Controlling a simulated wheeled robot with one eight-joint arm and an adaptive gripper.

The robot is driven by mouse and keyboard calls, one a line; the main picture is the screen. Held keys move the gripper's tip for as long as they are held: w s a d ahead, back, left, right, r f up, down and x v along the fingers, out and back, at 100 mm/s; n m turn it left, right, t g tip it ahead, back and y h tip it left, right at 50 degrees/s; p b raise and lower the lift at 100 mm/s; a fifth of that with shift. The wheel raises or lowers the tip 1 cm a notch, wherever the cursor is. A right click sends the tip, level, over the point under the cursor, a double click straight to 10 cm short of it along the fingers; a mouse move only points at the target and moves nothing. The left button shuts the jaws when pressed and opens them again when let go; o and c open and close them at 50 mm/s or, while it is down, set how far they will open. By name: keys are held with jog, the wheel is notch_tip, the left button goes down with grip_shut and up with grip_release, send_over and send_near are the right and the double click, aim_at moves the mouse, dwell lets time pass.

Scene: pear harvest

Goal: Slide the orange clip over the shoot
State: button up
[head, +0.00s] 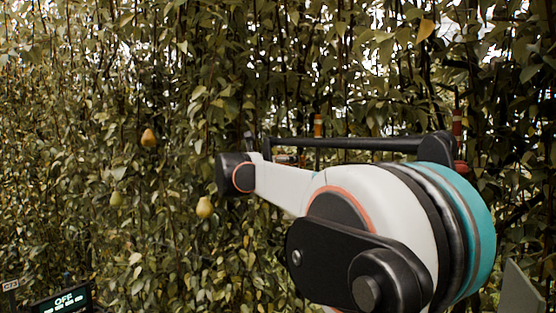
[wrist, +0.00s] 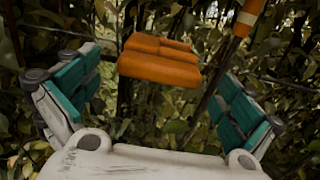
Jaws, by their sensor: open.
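The orange clip (wrist: 160,62) is in the upper middle of the wrist view, a blocky orange piece with grooves across its top. My gripper (wrist: 160,88) is open, with one teal-padded finger on each side of the picture. The clip appears between and beyond the fingers, with a visible gap to each; I cannot tell its depth. Dark thin stems run behind the clip, and I cannot tell which one is the shoot or whether the clip touches it. In the head view my arm fills the right side, and I cannot make out the clip or fingers there.
An orange-and-white banded post (wrist: 247,16) stands close by at upper right in the wrist view. Dense foliage (head: 90,90) surrounds everything. Pears (head: 204,207) hang left of my arm. A display reading OFF (head: 63,302) sits at lower left.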

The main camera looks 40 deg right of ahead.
jog(key=shift+x, duration=1.7)
